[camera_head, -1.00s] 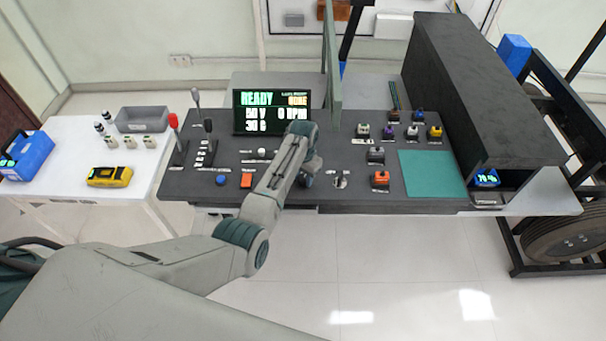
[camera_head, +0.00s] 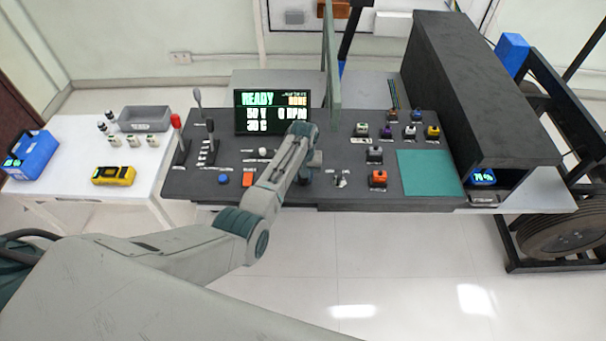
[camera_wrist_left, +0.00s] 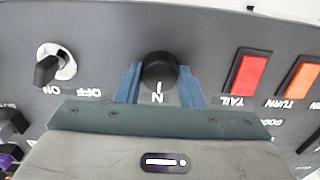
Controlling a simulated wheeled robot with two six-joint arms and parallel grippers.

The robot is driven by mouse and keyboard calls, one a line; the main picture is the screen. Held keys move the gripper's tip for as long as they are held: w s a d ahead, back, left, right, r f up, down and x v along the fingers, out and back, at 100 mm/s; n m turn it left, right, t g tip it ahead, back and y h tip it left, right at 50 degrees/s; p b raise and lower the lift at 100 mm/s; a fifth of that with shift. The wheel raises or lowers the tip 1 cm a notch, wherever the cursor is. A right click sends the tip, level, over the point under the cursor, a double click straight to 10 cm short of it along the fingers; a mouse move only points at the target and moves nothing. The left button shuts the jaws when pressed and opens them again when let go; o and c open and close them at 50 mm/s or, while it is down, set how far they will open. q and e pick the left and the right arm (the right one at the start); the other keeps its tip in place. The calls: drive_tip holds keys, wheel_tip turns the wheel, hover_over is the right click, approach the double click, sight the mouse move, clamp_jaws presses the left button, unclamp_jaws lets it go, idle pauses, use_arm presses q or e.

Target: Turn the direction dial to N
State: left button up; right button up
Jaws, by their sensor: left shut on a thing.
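The direction dial (camera_wrist_left: 160,70) is a round black knob on the dark panel. In the left wrist view a short white mark on it faces the letter N at its lower edge. My left gripper (camera_wrist_left: 163,85) has its blue fingers on either side of the knob and is shut on it. In the head view my left gripper (camera_head: 305,176) is low over the panel, and my arm hides most of the dial. My right gripper is not in view.
A key-like ON/OFF switch (camera_wrist_left: 47,70) sits left of the dial in the wrist view. A red TAIL button (camera_wrist_left: 246,75) and an orange TURN button (camera_wrist_left: 300,83) sit to its right. The lit screen (camera_head: 272,112) reads READY and 0 RPM.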

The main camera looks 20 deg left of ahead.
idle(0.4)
use_arm(q)
drive_tip(key=o, duration=1)
drive_tip(key=shift+r, duration=0.1)
wheel_tip(320, 180, up, 11)
drive_tip(key=b, duration=0.2)
drive_tip(key=shift+f+b, duration=0.2)
drive_tip(key=shift+b, duration=0.1)
